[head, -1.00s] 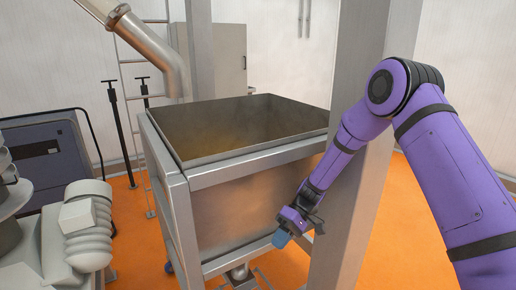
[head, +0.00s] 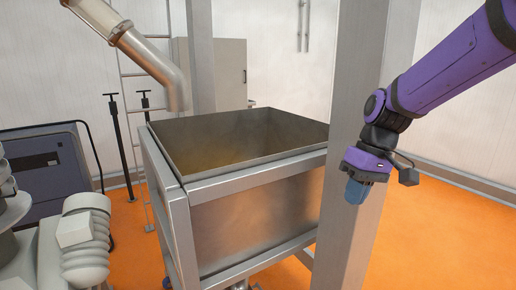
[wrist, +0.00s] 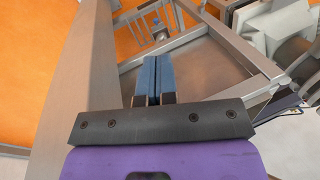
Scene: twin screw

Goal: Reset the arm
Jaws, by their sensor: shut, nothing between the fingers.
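My purple arm comes in from the upper right in the head view. My gripper (head: 355,191) has blue fingers and points down, in front of the grey metal post (head: 352,130). In the wrist view my gripper (wrist: 153,66) shows its two blue fingers side by side, shut with nothing between them. The post (wrist: 72,100) runs along the left of the fingers in that view. I cannot tell whether the gripper touches the post.
An open steel hopper (head: 245,163) in a metal frame stands left of the post. A slanted pipe (head: 150,55) hangs above its far left side. Grey machinery (head: 85,235) and a dark cabinet (head: 45,165) are at left. Orange floor (head: 440,235) is clear at right.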

